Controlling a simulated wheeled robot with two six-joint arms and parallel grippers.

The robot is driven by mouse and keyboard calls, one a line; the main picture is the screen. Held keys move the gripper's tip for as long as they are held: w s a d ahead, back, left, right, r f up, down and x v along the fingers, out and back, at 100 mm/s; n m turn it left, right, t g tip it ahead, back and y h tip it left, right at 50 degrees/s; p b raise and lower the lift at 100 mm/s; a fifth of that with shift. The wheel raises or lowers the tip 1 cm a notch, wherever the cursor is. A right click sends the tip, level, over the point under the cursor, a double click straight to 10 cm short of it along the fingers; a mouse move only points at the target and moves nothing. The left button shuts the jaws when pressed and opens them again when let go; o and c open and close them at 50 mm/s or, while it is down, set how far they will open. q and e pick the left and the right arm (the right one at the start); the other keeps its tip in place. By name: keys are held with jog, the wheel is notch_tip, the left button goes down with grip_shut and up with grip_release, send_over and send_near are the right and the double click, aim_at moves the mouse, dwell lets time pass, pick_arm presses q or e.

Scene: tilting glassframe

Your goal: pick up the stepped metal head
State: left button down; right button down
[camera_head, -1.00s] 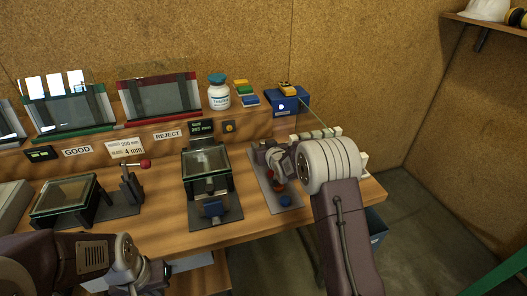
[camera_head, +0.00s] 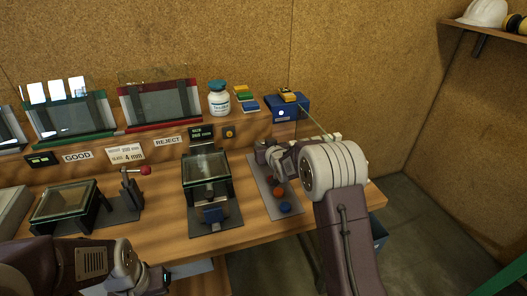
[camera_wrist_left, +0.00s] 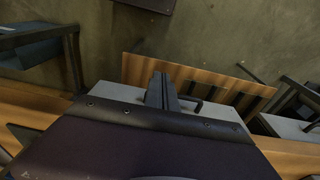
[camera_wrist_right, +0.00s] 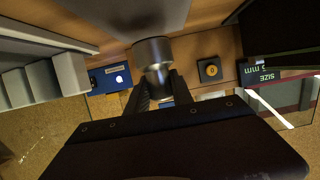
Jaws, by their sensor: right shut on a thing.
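The stepped metal head (camera_wrist_right: 153,55) is a silvery cylinder with a wider rim and a narrower lower part. In the right wrist view it sits between the fingers of my right gripper (camera_wrist_right: 158,90), which is shut on it. In the head view my right gripper (camera_head: 266,152) is over the back of the grey plate at the bench's right end; the head is hard to make out there. My left gripper (camera_wrist_left: 162,92) looks shut and empty, with its fingers close together, low in front of the bench.
A blue box (camera_head: 288,108) and a white bottle (camera_head: 218,100) stand on the raised shelf behind. Floor is open to the right.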

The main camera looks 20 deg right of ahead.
notch_tip(320, 180, up, 12)
jog(key=p, duration=0.3)
notch_tip(320, 180, up, 13)
jog(key=p, duration=1)
send_over(263, 141)
jog(key=shift+r, duration=0.2)
